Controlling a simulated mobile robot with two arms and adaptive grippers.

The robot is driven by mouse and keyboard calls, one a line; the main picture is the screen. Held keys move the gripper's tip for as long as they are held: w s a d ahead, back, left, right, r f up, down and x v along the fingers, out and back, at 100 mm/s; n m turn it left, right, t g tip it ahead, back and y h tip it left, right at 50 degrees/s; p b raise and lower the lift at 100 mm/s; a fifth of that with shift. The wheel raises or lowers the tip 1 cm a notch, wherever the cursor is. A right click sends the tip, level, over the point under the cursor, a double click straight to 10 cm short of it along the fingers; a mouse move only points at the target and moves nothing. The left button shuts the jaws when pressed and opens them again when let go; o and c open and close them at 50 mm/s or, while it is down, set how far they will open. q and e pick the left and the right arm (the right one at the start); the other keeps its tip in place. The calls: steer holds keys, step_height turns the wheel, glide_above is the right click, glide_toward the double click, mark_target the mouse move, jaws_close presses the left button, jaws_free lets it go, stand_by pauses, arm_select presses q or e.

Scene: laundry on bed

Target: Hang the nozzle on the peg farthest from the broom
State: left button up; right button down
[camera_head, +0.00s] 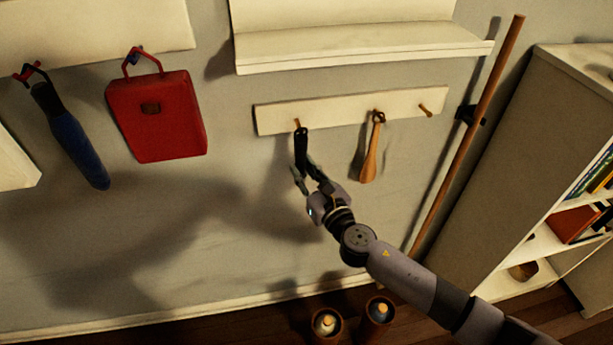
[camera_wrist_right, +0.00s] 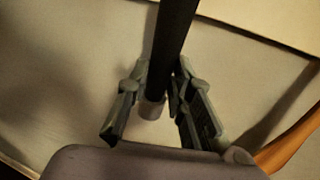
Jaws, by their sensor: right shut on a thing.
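The black nozzle (camera_head: 301,146) is upright against the white peg rail (camera_head: 335,108), its top at the leftmost peg (camera_head: 297,122), the one farthest from the broom (camera_head: 470,135). I cannot tell whether it is around the peg or only in front of it. My right gripper (camera_head: 307,178) is shut on the nozzle's lower part. In the right wrist view the dark nozzle (camera_wrist_right: 172,45) runs up from between the fingers of the gripper (camera_wrist_right: 160,100). My left gripper is not in view.
A wooden tool (camera_head: 370,155) hangs on the middle peg; the right peg (camera_head: 425,109) is empty. A shelf (camera_head: 360,45) juts out above the rail. A red case (camera_head: 157,120) and a blue tool (camera_head: 75,145) hang at left. A bookcase (camera_head: 500,170) stands at right.

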steer(key=shift+w+r, duration=0.15)
steer(key=shift+w, duration=0.6)
steer(key=shift+w+f+b, duration=0.35)
steer(key=shift+w+b, duration=0.25)
steer(key=shift+w, duration=0.05)
steer(key=shift+w+a+f, duration=0.1)
steer(key=shift+a+f, duration=0.05)
steer(key=shift+f, duration=0.15)
steer(key=c, duration=1.3)
jaws_free()
steer(key=shift+c, duration=0.2)
